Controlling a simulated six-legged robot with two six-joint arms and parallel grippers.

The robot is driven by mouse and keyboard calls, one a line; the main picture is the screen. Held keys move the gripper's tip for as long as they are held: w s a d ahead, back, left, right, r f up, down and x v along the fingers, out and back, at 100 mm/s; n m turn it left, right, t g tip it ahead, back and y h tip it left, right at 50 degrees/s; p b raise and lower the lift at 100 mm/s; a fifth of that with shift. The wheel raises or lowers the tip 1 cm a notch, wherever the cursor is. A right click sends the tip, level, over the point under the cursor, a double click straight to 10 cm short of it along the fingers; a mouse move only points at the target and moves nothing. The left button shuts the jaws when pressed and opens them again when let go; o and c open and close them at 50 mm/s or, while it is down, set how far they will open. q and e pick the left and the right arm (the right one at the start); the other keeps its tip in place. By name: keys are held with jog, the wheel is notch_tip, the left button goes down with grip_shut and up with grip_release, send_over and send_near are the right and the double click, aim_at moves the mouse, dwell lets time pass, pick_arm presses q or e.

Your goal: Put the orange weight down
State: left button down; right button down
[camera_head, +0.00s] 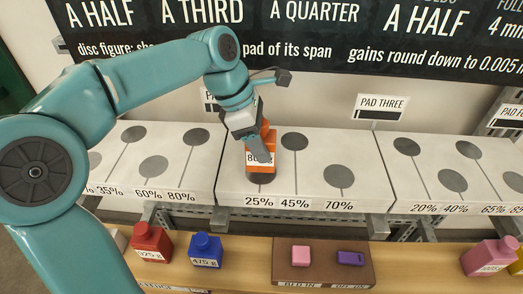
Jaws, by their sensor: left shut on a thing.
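The orange weight (269,138) has a white label whose number is partly covered. My left gripper (261,150) comes down from above and is shut on it. The weight is at the left part of the middle white pad (310,165), over or on the dark disc (261,178) whose line leads to the 25% label. Part of that disc shows below the weight's front edge. I cannot tell whether the weight touches the pad. The 45% disc (294,142) and 70% disc (338,177) are bare. My right gripper is out of view.
White pads with bare discs lie left and right. The wooden shelf in front holds a red weight (152,243), a blue weight (206,251), a pink weight (490,257) and a brown box (323,268) with pink and purple buttons. A black sign (300,35) hangs behind.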

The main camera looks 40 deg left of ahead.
pick_arm(q)
notch_tip(320, 180, down, 2)
jog(key=shift+w+f, duration=0.1)
jog(key=shift+f, duration=0.1)
jog(key=shift+r, duration=0.1)
jog(key=c, duration=0.8)
grip_release()
jog(key=shift+f, duration=0.25)
jog(key=o, duration=0.4)
